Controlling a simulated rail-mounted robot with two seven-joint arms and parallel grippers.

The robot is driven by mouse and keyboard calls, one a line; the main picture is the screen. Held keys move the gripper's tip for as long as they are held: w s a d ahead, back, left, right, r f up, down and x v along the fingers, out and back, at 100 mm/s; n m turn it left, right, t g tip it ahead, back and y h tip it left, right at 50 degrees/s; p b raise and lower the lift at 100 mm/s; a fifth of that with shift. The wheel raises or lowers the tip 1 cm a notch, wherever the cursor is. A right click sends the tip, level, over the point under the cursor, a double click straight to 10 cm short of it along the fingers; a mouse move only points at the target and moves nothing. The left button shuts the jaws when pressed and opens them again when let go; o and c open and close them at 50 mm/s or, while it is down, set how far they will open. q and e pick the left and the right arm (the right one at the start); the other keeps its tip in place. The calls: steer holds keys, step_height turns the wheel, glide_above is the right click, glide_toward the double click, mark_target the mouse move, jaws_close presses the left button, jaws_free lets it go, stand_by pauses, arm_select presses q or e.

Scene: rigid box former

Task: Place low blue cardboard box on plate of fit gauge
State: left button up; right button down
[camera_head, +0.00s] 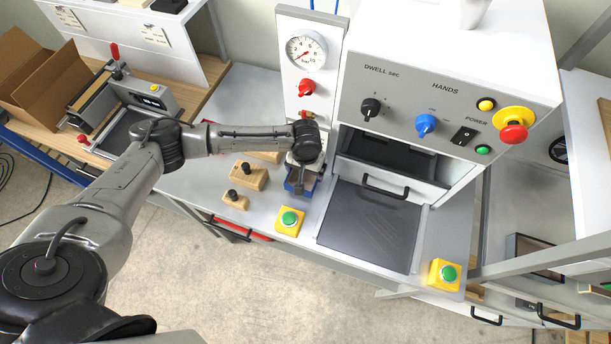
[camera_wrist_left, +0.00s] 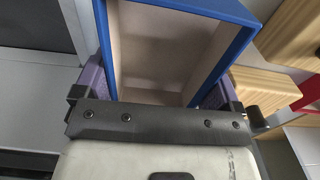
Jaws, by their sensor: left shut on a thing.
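A low blue cardboard box (camera_head: 297,187) is at the end of my left arm, above the grey bench beside the machine. In the left wrist view the box (camera_wrist_left: 232,50) shows its open side, with a plain beige inside. My left gripper (camera_wrist_left: 155,88) is shut on the box, with a purple finger pad on either side of it. In the head view the wrist hides much of the gripper and box. I cannot tell whether the box touches anything below. My right gripper is not in view.
Wooden blocks with black knobs (camera_head: 249,175) lie left of the box. Green buttons on yellow bases (camera_head: 289,221) stand at the bench's front. A white machine (camera_head: 445,75) with a dark plate (camera_head: 370,226) stands to the right. A gauge panel (camera_head: 305,50) rises behind.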

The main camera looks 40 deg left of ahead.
mark_target(306, 174)
arm_select(q)
steer(key=shift+f, duration=2.05)
steer(key=o, duration=0.6)
steer(key=shift+f, duration=0.15)
steer(key=shift+o, duration=0.2)
step_height(306, 174, up, 12)
steer(key=shift+p, duration=0.45)
